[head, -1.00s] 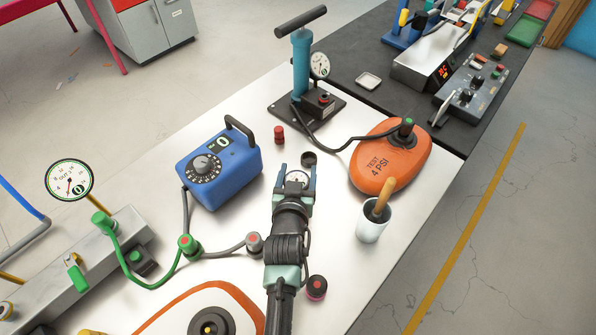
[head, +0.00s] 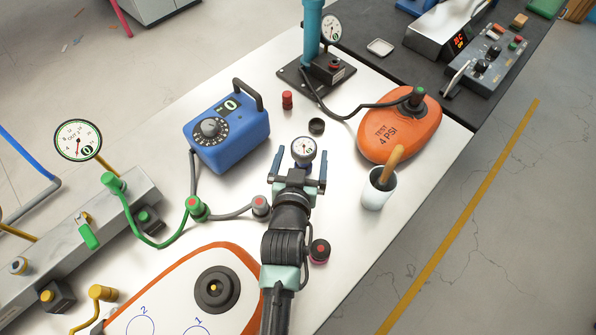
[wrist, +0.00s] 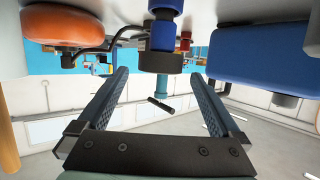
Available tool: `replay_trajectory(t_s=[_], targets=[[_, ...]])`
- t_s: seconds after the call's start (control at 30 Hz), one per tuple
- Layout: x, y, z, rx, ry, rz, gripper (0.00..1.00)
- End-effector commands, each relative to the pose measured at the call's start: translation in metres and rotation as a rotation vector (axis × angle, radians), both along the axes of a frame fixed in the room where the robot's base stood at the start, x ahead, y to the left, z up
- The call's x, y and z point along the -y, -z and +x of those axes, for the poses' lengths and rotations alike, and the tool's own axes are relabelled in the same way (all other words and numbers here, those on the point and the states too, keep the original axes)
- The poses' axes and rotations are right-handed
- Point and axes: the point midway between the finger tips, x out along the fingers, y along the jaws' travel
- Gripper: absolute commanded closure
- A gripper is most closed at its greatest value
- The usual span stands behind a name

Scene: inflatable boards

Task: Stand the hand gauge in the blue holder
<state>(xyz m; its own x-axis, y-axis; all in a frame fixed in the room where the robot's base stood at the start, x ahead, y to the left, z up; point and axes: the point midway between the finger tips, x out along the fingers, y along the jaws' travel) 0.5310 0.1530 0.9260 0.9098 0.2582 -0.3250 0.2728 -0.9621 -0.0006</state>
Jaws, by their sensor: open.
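The hand gauge (head: 304,149), a small round white dial on a dark body, is just beyond my gripper (head: 298,170) in the head view. In the wrist view, which is upside down, the dark gauge body (wrist: 158,60) appears between the spread fingers. A blue piece (wrist: 165,8) lies under it, on the table side, and looks like the blue holder. The gauge seems upright above it, but how deep it sits cannot be told. My gripper is open, its fingers (wrist: 158,100) spread either side with clear gaps to the gauge.
A black cup-like part (head: 316,126) and a red bottle (head: 287,100) stand beyond. The blue dial box (head: 226,135) is left. The orange test pod (head: 400,125) and white cup (head: 379,190) are right. A red-topped knob (head: 320,250) sits near my arm.

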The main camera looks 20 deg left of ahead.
Motion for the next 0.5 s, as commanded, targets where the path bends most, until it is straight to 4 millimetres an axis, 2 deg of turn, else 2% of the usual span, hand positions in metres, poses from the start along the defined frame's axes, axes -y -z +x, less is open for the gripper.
replay_trajectory(t_s=[0.03,0.2,0.5], targets=[[0.003,-0.003,-0.010,-0.001,0.000,0.000,0.00],[0.010,-0.012,-0.036,-0.001,0.000,0.001,0.00],[0.016,-0.020,-0.057,0.001,0.000,0.001,0.00]])
